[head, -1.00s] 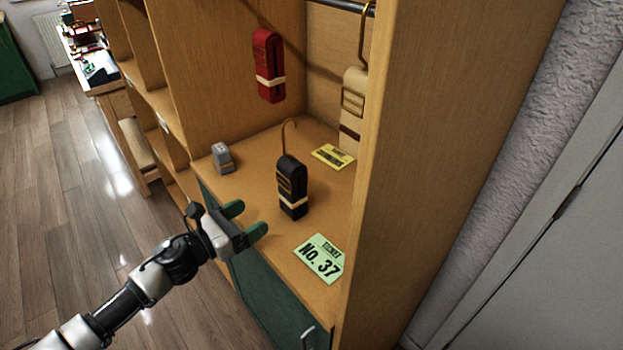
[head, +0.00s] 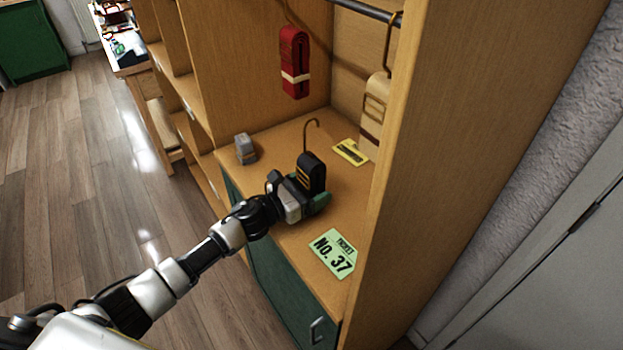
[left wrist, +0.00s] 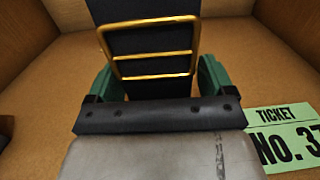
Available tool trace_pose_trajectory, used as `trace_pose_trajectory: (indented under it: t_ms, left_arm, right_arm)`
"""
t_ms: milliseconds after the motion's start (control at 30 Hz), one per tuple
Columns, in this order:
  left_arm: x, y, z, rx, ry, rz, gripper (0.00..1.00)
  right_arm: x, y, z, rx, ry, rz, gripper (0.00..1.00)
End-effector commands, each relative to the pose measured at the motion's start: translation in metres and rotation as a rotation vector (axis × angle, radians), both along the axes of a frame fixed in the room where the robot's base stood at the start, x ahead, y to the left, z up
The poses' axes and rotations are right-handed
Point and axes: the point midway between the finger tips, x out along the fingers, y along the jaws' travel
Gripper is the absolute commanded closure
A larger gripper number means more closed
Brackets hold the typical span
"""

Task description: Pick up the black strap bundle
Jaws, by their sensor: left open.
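The black strap bundle (head: 311,172) stands upright on the wooden shelf, with its brass hook pointing up. Its lower part is hidden behind my left gripper (head: 316,200) in the head view. In the left wrist view the bundle (left wrist: 145,75) with its gold wire buckle fills the space straight ahead. The green fingers of my left gripper (left wrist: 152,82) lie one on each side of it. The gripper is open around the bundle; I cannot tell whether either finger touches it. My right gripper is not in view.
A green ticket (head: 332,254) lies right of the gripper. A small grey block (head: 245,149) and a yellow card (head: 351,152) lie further back. A red bundle (head: 295,62) and a cream bundle (head: 374,108) hang behind. The cabinet's side panel (head: 470,120) stands at right.

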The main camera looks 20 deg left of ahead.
Motion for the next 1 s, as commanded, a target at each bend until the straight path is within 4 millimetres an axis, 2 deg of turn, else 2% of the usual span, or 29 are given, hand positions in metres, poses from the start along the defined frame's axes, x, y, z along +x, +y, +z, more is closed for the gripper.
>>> trace_pose_trajectory:
  t_ms: [200, 500, 600, 833, 1000]
  left_arm:
    - [0.0, 0.0, -0.001, 0.001, 0.001, 0.0, 0.19]
    - [0.0, 0.0, -0.001, 0.0, 0.001, 0.0, 0.65]
    - [0.0, 0.0, 0.0, -0.001, -0.001, 0.0, 0.76]
    - [0.0, 0.0, 0.003, 0.0, -0.001, -0.001, 0.76]
    - [0.0, 0.001, 0.026, 0.003, -0.006, -0.002, 0.76]
  right_arm:
    - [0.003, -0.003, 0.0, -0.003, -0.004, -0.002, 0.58]
    - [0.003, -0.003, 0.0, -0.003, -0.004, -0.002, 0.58]
    - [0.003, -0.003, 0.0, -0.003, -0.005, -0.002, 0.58]
    - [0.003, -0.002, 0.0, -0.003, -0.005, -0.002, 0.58]
    - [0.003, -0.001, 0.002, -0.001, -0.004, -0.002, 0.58]
